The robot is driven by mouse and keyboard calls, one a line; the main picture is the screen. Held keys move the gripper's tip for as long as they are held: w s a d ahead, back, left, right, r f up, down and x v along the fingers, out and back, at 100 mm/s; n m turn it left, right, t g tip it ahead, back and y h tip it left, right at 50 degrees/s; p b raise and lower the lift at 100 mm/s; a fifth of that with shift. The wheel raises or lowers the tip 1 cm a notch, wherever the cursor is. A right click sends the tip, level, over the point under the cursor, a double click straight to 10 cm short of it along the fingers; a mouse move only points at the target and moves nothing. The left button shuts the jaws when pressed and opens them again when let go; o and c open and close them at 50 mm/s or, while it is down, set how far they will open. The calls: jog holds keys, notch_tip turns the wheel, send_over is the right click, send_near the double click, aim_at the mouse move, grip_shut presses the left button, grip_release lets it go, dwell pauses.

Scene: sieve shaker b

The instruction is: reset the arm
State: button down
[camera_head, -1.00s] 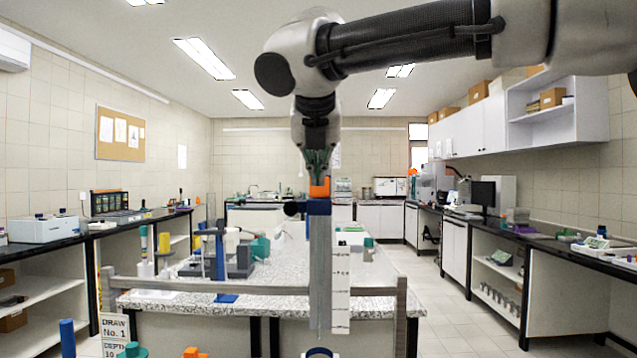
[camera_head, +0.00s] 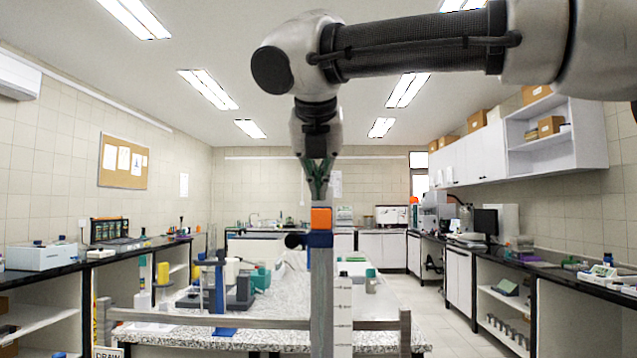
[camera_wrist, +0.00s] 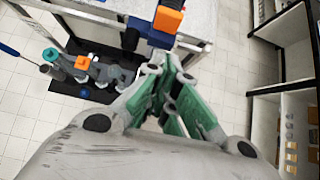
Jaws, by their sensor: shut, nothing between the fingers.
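My gripper (camera_head: 318,192) hangs from my arm in the upper middle of the head view, pointing down, with green fingers shut and empty. A gap shows between the fingertips and the orange block in the head view.
A horizontal rail (camera_head: 250,321) crosses in front of the speckled bench (camera_head: 200,340). A blue stand (camera_head: 219,290) is on the left. Side counters (camera_head: 590,262) run along the right wall. The wrist view shows a dark tray (camera_wrist: 75,85) with small parts, and open floor.

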dwell(0.4)
notch_tip(320, 180, down, 9)
jog(key=s+a+m+g+y, duration=0.1)
jog(key=s+a+m+g, duration=0.1)
jog(key=m, duration=0.7)
jog(key=s+d+f+m+g, duration=0.2)
jog(key=d+f+m, duration=0.6)
jog(key=s+d+f+m, duration=0.4)
jog(key=d+m, duration=0.2)
jog(key=d, duration=0.4)
jog(key=s+d+f+m, duration=0.5)
jog(key=d+m, duration=0.1)
jog(key=d, duration=0.4)
jog(key=s+d+f+m, duration=0.4)
jog(key=d+f+m, duration=0.1)
jog(key=d, duration=0.5)
jog(key=shift+s+f+m+g+h, duration=0.2)
jog(key=shift+s+m+g+h, duration=0.1)
jog(key=shift+m, duration=0.5)
